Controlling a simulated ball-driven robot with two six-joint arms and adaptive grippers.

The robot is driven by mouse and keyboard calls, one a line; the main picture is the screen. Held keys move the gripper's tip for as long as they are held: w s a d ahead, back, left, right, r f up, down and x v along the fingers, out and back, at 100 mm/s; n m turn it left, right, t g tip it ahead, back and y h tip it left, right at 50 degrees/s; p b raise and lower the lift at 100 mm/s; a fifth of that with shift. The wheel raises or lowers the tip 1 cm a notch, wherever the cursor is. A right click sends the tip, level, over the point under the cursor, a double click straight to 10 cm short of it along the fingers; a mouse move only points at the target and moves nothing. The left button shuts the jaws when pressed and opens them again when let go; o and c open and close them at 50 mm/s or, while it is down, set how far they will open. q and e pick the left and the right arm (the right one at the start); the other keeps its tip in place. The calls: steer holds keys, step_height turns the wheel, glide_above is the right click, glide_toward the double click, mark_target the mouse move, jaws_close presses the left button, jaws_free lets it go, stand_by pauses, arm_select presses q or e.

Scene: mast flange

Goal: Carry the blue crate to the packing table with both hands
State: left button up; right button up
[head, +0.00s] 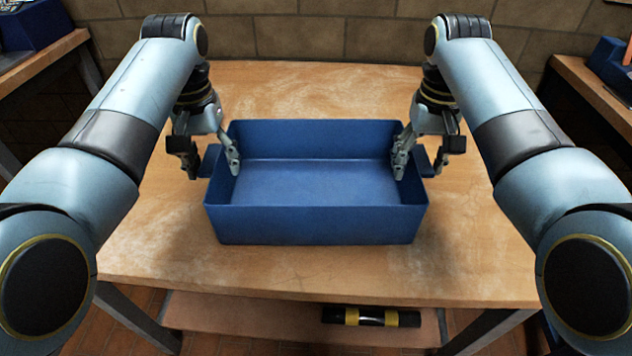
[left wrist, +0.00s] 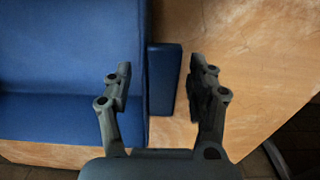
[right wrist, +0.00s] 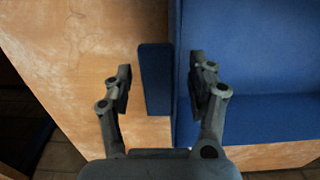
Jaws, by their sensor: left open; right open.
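The blue crate (head: 316,222) stands upright and empty on a wooden table, with a tab handle on each short side. My left gripper (head: 212,170) is open at the crate's left side, one finger inside the wall and one outside. In the left wrist view the left handle (left wrist: 164,80) lies between the open fingers (left wrist: 157,85). My right gripper (head: 418,170) is open at the right side in the same way. In the right wrist view the right handle (right wrist: 154,80) lies between the open fingers (right wrist: 160,85). Neither gripper is closed on a handle.
The wooden table (head: 470,260) is otherwise clear around the crate. A black and yellow cylinder (head: 372,317) lies on the table's lower shelf. Other tables with blue bins stand at the far left (head: 30,25) and far right (head: 610,62). A block wall (head: 320,35) is behind.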

arm_select(q)
steer(key=shift+c, duration=0.3)
arm_select(e)
steer(key=shift+c, duration=0.3)
arm_select(q)
jaws_close()
arm_select(e)
jaws_close()
arm_select(q)
steer(key=shift+a, duration=0.1)
arm_select(e)
steer(key=shift+d, duration=0.1)
